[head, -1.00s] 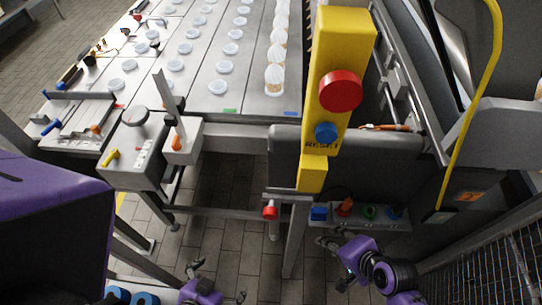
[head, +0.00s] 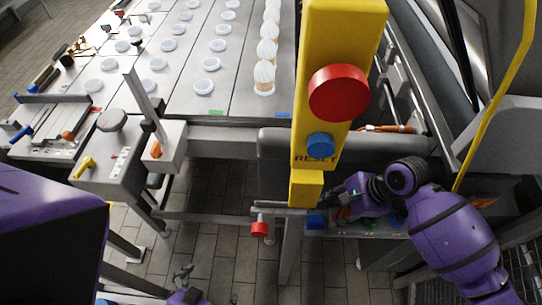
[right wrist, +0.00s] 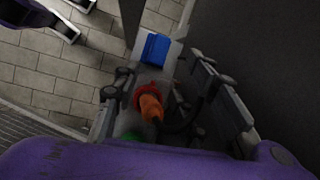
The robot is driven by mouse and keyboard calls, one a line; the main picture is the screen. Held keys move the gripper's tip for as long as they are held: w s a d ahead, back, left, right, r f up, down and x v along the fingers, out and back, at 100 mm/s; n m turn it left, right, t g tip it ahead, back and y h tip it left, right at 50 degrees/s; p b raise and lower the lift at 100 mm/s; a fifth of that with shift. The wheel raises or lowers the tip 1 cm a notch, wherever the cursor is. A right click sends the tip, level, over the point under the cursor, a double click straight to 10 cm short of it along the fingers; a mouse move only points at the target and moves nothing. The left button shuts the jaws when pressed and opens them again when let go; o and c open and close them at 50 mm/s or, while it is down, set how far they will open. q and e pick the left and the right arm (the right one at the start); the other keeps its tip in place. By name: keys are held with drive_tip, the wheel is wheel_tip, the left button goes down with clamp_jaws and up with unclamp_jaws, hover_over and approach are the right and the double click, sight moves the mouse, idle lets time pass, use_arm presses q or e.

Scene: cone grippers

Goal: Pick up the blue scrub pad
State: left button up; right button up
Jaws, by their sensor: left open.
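The blue scrub pad (head: 315,222) looks like a small blue block at the left end of a low grey shelf (head: 345,235). It also shows in the right wrist view (right wrist: 154,47), beyond the fingertips, not touched. My right gripper (head: 340,195) is above the shelf, just right of the pad. In the right wrist view its fingers (right wrist: 160,82) are spread and nothing is held. An orange and red item (right wrist: 149,104) lies below, between the fingers. My left gripper (head: 205,288) is open at the bottom edge of the head view, far from the pad.
A green item (head: 369,223) and another small blue item (head: 397,219) lie further right on the shelf, partly covered by my right arm. The yellow post with a red button (head: 339,93) stands close above the shelf. A red knob (head: 260,229) sits left of the pad.

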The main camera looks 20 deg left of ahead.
sight(318, 220)
drive_tip(key=shift+s+a+f, duration=0.3)
drive_tip(key=shift+a+f, duration=0.1)
drive_tip(key=shift+f, duration=0.35)
drive_tip(key=x, duration=0.4)
drive_tip(key=shift+s+a+f+b, duration=0.25)
drive_tip(key=shift+s+a+b, duration=0.05)
drive_tip(key=shift+a+b, duration=0.1)
drive_tip(key=shift+c, duration=0.3)
clamp_jaws()
